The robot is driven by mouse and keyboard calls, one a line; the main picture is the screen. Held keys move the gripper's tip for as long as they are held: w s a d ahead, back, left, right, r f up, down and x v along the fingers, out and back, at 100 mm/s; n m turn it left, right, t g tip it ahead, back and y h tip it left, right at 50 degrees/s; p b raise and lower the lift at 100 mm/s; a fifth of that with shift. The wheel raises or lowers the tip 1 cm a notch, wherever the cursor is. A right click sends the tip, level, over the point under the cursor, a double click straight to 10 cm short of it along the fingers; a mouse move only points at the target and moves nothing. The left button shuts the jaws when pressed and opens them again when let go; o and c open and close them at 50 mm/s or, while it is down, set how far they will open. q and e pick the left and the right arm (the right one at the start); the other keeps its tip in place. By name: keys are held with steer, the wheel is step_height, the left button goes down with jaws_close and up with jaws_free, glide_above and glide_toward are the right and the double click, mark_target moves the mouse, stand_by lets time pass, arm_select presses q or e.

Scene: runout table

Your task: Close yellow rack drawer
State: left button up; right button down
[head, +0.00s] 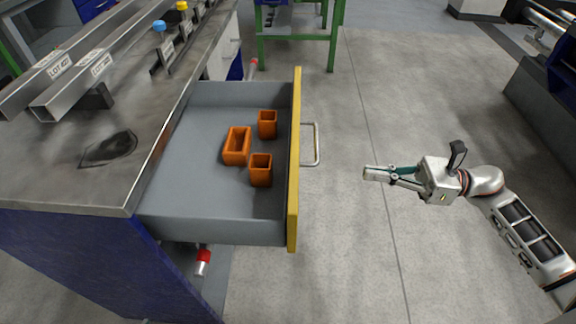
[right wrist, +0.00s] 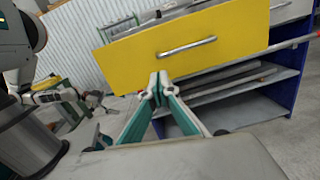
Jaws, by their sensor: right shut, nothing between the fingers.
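The yellow-fronted drawer (head: 295,160) stands pulled out to the right from under the workbench in the head view. Its grey tray holds three orange bins. A metal bar handle (head: 315,145) sticks out from the yellow front. My right gripper (head: 370,173) is shut and empty, to the right of the handle with a gap between them. In the right wrist view the fingertips (right wrist: 158,85) are seen below the handle (right wrist: 187,47), before the lower edge of the yellow front (right wrist: 230,33).
The grey bench top (head: 75,170) carries metal channels, and blue and yellow capped items. The blue cabinet (head: 85,255) is below it. The floor (head: 345,240) between drawer and gripper is clear. A green-legged table (head: 300,38) stands at the back, and dark machinery (head: 545,95) is at right.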

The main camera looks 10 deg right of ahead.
arm_select(q)
steer(key=shift+s+a+f+p, duration=0.1)
steer(key=shift+a+f+p, duration=0.15)
steer(key=shift+a+p, duration=0.45)
arm_select(e)
steer(key=w+a+n+g, duration=0.1)
steer(key=w+a, duration=0.3)
steer(key=a, duration=0.9)
steer(key=shift+f+n, duration=0.35)
steer(key=shift+n, duration=0.15)
arm_select(q)
steer(key=shift+d, duration=0.15)
arm_select(e)
steer(key=shift+a, duration=0.1)
